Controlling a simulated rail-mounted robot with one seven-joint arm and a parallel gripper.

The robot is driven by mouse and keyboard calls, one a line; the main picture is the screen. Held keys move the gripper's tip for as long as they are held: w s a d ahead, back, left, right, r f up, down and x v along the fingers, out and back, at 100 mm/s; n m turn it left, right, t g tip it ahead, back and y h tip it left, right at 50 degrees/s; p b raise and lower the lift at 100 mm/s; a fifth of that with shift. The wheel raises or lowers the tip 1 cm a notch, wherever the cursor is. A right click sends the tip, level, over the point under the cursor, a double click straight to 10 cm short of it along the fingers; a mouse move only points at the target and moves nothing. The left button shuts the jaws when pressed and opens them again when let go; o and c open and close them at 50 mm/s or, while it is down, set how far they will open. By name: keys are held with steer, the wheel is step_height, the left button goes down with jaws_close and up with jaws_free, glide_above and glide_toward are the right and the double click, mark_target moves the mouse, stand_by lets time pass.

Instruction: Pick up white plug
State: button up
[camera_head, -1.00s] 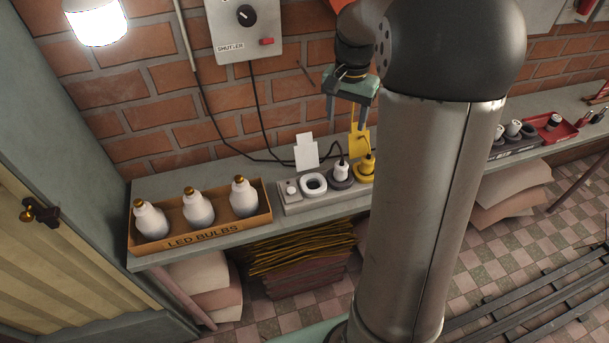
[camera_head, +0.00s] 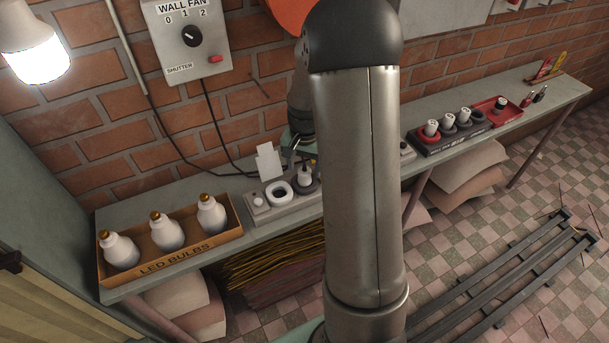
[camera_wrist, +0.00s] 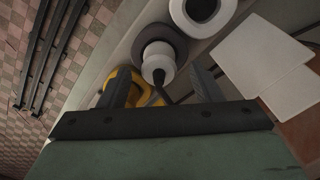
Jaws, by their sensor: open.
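The white plug (camera_head: 304,176) stands upright in a dark round socket of the grey power strip (camera_head: 256,213). In the wrist view the white plug (camera_wrist: 158,64) shows beyond and between my fingertips, with its dark cord beside it. My gripper (camera_wrist: 163,80) is open and empty, its two dark fingers spread near the plug. I cannot tell exactly how high above it they are. A yellow plug (camera_wrist: 140,92) is partly hidden behind my gripper in the wrist view. In the head view my arm hides most of the gripper.
A white ring-shaped socket (camera_head: 279,193) and a white card (camera_head: 268,162) are beside the plug. A box of LED bulbs (camera_head: 172,255) stands at the left of the shelf. A dark box with several white-topped items (camera_head: 440,142) and a red tray (camera_head: 498,112) are at the right.

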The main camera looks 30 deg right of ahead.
steer(key=shift+s+f, duration=0.1)
steer(key=shift+f, duration=1.3)
steer(key=c, duration=1.1)
steer(key=shift+r, duration=0.15)
